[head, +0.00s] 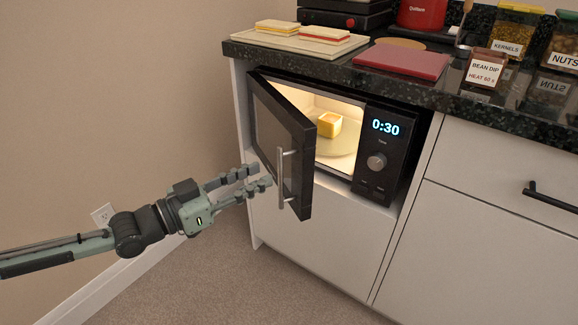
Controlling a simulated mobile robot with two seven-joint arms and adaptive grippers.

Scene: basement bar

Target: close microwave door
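The black microwave (388,150) is built into the white cabinet below the counter, its display reading 0:30. Its door (268,135) is hinged at the left and stands partly open, with a vertical metal handle (281,180) on its outer face. Inside, lit up, a yellow block-shaped item (329,124) sits on a round plate (338,147). My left gripper (257,179) is in front of the door's outer face, close to the handle, with its fingers apart and nothing between them. I cannot tell whether a fingertip touches the door. My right gripper is not in view.
The dark counter (315,66) above holds sandwiches (324,34) on a board, a red board (403,61), a red pot (421,13) and several labelled jars (488,69). A drawer handle (548,198) sticks out at the right. The carpet (235,285) in front is clear.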

